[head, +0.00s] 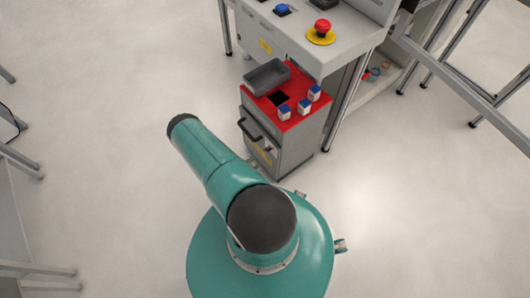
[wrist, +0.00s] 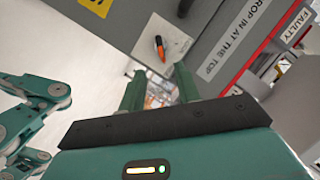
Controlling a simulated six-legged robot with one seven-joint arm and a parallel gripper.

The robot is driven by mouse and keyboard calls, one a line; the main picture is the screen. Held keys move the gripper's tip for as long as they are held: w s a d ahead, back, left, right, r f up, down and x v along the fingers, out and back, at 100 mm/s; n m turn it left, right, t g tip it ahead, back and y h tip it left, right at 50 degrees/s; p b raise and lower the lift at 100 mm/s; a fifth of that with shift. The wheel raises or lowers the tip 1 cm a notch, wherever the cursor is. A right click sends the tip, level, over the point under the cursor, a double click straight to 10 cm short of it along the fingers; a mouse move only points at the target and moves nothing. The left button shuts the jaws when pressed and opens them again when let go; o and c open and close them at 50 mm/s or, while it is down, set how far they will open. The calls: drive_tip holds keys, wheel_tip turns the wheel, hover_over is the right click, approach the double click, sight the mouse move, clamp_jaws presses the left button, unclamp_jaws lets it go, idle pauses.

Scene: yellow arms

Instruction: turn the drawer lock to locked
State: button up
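The drawer lock (wrist: 159,48) shows in the wrist view as a small orange and black knob on a light plate (wrist: 172,40) on the grey cabinet front. The knob stands roughly upright, slightly tilted; I cannot read any lock markings. My gripper (wrist: 157,82) is open, with its two green fingers apart and nothing between them. The fingertips are just below the plate in the picture, apart from the knob. In the head view the drawer cabinet (head: 300,146) has a red top and a black handle (head: 250,125).
A grey tray (head: 266,77) and several small blue-and-white boxes (head: 304,105) sit on the red top. A workbench (head: 345,45) with a red emergency button (head: 322,27) stands behind. A "DROP IN AT THE TOP" label (wrist: 233,38) is right of the lock.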

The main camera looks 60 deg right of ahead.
sight(266, 151)
drive_tip(key=x, duration=1)
drive_tip(key=shift+d, duration=0.1)
drive_tip(key=shift+c, duration=0.2)
clamp_jaws()
